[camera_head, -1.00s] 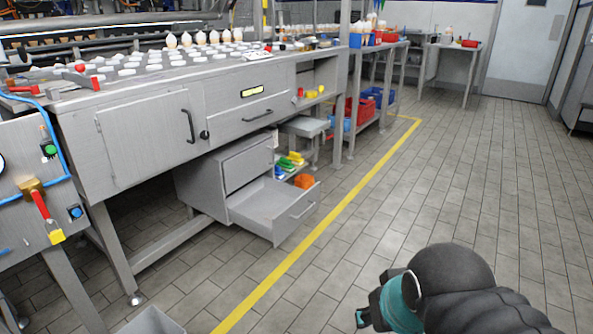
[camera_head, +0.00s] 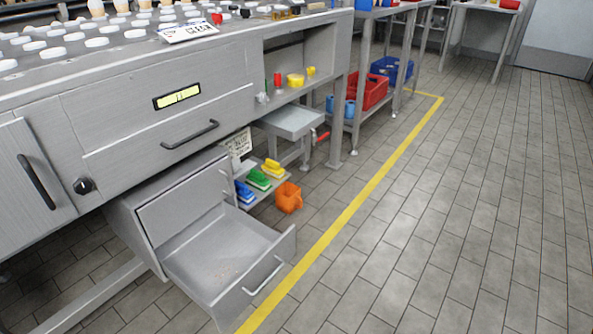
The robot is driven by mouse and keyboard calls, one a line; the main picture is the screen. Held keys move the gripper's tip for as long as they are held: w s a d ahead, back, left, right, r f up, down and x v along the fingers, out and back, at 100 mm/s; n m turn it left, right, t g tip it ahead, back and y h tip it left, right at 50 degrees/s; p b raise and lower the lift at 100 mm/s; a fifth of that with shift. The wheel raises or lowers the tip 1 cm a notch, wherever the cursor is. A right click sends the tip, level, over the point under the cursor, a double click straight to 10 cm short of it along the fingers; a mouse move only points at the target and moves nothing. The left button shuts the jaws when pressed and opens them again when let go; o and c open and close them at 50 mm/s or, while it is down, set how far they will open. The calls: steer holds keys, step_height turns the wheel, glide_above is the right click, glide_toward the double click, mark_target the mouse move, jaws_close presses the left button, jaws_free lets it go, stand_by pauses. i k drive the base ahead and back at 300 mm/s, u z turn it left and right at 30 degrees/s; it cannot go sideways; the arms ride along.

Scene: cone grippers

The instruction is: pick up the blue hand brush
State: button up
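A blue hand brush (camera_head: 244,191) lies at the left end of a row of brushes on a low shelf (camera_head: 262,199) under the machine bench. A green brush (camera_head: 259,180) and a yellow brush (camera_head: 273,169) lie beside it, further to the right and back. The blue brush is just behind the open drawer, and its lower left part is close to the drawer cabinet's edge in this view. My gripper is not in view now.
An open, empty-looking grey drawer (camera_head: 222,252) juts out in front of the shelf. An orange jug (camera_head: 289,197) stands on the floor to the right of the brushes. A small grey table (camera_head: 292,122) stands behind. Tiled floor right of the yellow line (camera_head: 347,212) is clear.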

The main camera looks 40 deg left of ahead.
mark_target(243, 193)
steer(key=u, duration=0.15)
steer(key=i, duration=1.45)
steer(key=u, duration=1.45)
steer(key=i, duration=0.9)
steer(key=u, duration=0.85)
